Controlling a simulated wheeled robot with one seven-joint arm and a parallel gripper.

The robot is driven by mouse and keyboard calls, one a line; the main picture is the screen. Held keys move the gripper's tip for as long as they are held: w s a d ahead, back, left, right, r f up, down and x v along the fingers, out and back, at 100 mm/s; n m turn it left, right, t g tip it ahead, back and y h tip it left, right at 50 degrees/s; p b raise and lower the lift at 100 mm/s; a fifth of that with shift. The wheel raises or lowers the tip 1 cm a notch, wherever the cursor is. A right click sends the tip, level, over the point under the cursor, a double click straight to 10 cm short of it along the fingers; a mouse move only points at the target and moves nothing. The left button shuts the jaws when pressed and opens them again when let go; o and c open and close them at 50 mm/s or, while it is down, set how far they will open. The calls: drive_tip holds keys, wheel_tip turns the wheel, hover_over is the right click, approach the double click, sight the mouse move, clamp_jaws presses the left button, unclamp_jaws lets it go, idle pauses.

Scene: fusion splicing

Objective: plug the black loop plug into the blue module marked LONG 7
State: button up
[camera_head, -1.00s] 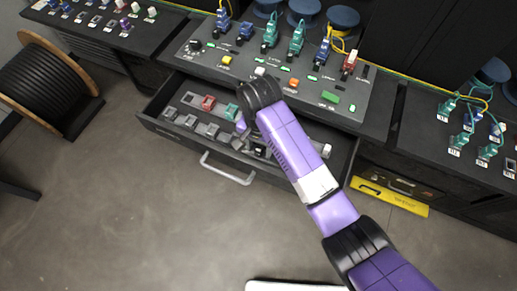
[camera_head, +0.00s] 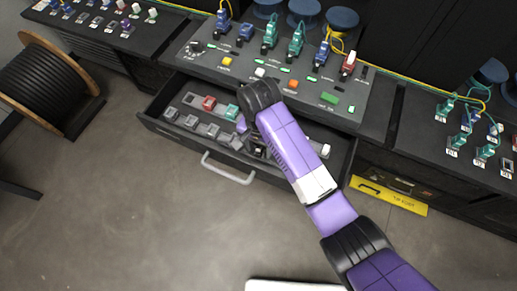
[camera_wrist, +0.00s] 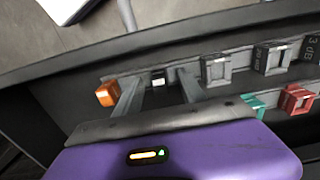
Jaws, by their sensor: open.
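My gripper (camera_wrist: 157,86) is open over the pulled-out drawer, and my arm partly hides it in the head view (camera_head: 256,148). In the wrist view a small black piece with a white top (camera_wrist: 158,77) lies between the two fingers, with a gap visible on each side. It looks like the black loop plug, but its loop cannot be made out. Blue modules stand on the console, one at the left (camera_head: 223,20) and one near the right (camera_head: 322,54); more blue pieces (camera_head: 466,127) are on the right bench. I cannot read which is marked LONG 7.
The drawer (camera_head: 300,180) holds grey holders (camera_wrist: 216,68), a red piece (camera_wrist: 297,98), a teal piece (camera_wrist: 252,103) and an orange piece (camera_wrist: 107,94) beside my finger. The console (camera_head: 215,52) overhangs the drawer's back.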

sight(259, 147)
idle(0.4)
clamp_jaws()
idle(1.4)
drive_tip(key=shift+r+p, duration=2.6)
drive_tip(key=shift+r, duration=0.4)
drive_tip(key=shift+w, duration=0.1)
